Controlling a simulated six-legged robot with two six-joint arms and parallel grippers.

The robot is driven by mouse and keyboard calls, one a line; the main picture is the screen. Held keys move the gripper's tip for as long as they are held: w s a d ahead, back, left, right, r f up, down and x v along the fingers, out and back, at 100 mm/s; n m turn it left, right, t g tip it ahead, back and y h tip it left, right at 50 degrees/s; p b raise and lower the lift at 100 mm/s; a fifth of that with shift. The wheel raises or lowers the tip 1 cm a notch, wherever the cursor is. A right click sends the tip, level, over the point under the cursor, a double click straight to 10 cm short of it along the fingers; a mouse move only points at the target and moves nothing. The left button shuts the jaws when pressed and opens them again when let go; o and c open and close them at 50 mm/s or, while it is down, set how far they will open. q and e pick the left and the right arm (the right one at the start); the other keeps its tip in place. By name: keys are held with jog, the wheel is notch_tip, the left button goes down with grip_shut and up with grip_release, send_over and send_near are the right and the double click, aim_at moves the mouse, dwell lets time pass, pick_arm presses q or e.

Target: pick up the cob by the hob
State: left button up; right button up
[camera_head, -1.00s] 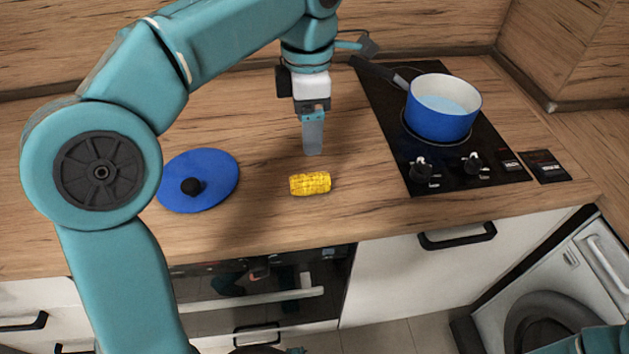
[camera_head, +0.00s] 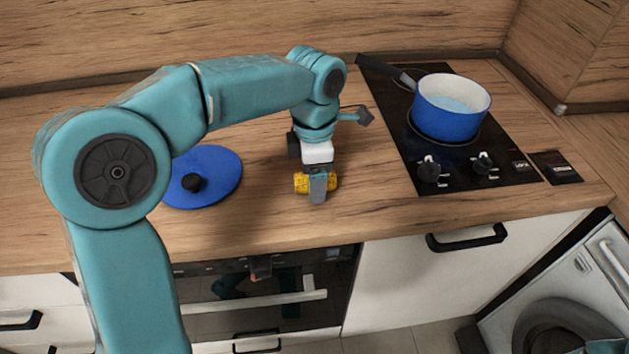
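The yellow corn cob (camera_head: 301,183) lies on the wooden worktop, left of the hob. My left gripper (camera_head: 317,193) is lowered over the middle of the cob, pointing down. Its near finger covers the cob's middle, and both cob ends show on either side. The far finger is hidden, so I cannot tell whether the fingers are closed on the cob or only around it. The black hob (camera_head: 405,150) is at the right, with a blue pot (camera_head: 446,122) on it.
A blue lid (camera_head: 219,178) with a black knob lies left of the cob, partly behind my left arm. The worktop's front edge is a short way in front of the cob. Bare worktop lies between cob and hob. A wooden splashback (camera_head: 200,35) stands behind.

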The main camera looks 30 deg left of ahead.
pick_arm(q)
jog(key=shift+w, duration=0.1)
jog(key=c, duration=1.2)
